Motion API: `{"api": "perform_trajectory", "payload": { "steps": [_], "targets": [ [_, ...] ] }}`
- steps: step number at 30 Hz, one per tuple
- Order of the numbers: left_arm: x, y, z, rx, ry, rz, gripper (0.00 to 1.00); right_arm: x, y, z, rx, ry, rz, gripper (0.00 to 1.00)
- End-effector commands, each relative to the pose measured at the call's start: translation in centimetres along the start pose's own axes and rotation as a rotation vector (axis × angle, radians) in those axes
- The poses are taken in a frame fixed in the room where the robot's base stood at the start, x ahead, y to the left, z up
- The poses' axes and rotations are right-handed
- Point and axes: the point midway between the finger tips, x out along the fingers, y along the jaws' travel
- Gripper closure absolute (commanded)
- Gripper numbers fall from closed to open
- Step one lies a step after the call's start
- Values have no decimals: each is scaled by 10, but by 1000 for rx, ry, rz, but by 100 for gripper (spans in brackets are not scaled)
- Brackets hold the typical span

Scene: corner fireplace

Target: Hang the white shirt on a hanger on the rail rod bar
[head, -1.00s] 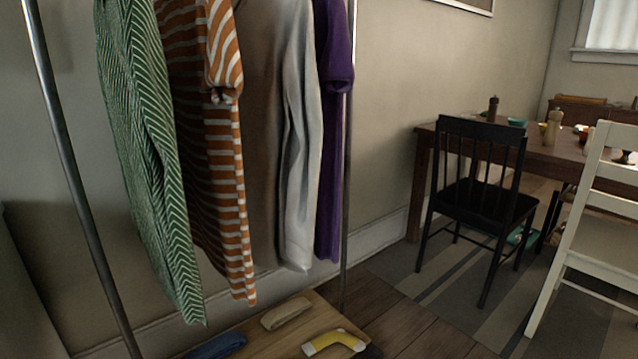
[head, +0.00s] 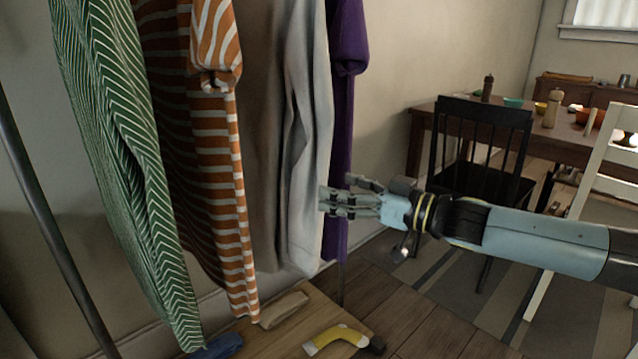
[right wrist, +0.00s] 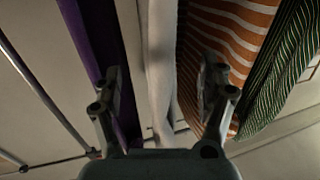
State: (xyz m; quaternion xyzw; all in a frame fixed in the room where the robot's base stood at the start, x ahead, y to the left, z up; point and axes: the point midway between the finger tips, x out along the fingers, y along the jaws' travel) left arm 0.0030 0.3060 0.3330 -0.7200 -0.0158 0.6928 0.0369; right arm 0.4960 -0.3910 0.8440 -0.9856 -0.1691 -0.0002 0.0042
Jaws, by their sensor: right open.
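The white shirt (head: 306,140) hangs between the orange striped shirt and the purple garment in the head view. Its top, any hanger and the rail bar are out of view. My right gripper (head: 332,201) is open at its lower right edge, level with the lower part of the shirt. In the right wrist view the white shirt (right wrist: 160,70) runs as a narrow strip between the spread fingers of the gripper (right wrist: 163,85). No grip on it shows. My left gripper is not in view.
An orange striped shirt (head: 212,130), a green striped garment (head: 120,170) and a purple garment (head: 345,60) hang alongside. A metal post (head: 50,225) stands at left. A wooden shelf (head: 270,338) holds folded items below. A black chair (head: 482,125) and table stand right.

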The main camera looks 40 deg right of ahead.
Motion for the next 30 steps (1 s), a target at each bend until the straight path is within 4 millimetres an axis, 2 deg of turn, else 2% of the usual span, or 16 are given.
{"api": "perform_trajectory", "payload": {
  "steps": [5,18,24,30],
  "targets": [
    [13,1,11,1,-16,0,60,23,1,3,1,4,6,24],
    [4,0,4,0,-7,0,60,87,2,0,5,4,6,24],
    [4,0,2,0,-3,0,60,100,1,1,3,0,6,24],
    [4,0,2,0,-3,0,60,101,1,2,4,-1,5,24]
  ]
}}
